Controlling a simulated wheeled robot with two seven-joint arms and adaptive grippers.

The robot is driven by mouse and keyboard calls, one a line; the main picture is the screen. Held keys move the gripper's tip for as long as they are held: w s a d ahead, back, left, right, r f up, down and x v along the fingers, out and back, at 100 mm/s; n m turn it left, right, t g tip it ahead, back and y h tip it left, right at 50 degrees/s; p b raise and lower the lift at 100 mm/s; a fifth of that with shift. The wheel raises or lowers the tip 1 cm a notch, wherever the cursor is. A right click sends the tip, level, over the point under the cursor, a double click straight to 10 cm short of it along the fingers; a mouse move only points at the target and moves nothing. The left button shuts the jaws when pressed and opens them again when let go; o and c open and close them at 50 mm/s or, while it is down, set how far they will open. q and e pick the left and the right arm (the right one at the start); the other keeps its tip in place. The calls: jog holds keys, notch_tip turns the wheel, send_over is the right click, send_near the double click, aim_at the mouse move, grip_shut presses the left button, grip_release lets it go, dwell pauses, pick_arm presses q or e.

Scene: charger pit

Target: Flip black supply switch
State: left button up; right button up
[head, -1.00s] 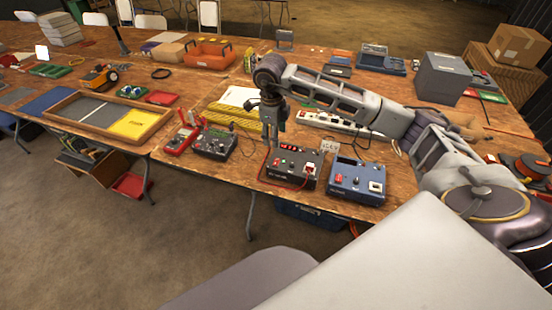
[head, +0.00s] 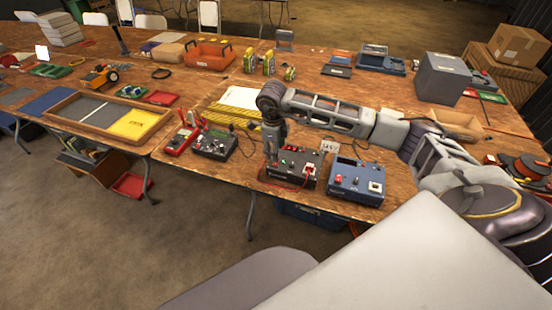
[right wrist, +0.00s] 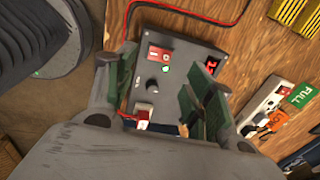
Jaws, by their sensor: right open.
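The black supply (head: 297,161) stands near the table's front edge, with a green lamp and a red-and-white plug. It also shows in the right wrist view (right wrist: 187,60), with its red switch (right wrist: 158,53), green lamp (right wrist: 166,69), round knob (right wrist: 152,85) and red display (right wrist: 211,65). My right gripper (head: 272,163) points down over the supply's left end and hides the switch in the head view. In the right wrist view its fingers (right wrist: 160,95) are spread apart with nothing held. I cannot tell whether a fingertip touches the supply. My left gripper is not in view.
A blue supply (head: 357,182) stands close on the right. A dark box with dials (head: 214,144) and a red meter (head: 181,142) stand on the left. Red and black leads (right wrist: 188,12) run beside the black supply.

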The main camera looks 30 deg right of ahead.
jog(key=shift+w+d+f, duration=0.15)
jog(key=shift+f, duration=1.45)
jog(key=shift+w+d+f, duration=0.1)
jog(key=shift+d+f, duration=0.05)
jog(key=shift+f, duration=1.45)
jog(key=c, duration=1)
jog(key=shift+d+y, duration=0.15)
jog(key=shift+y, duration=0.15)
jog(key=shift+w+d+g+y, duration=0.15)
jog(key=shift+w+g+y, duration=0.1)
jog(key=shift+g+y, duration=0.55)
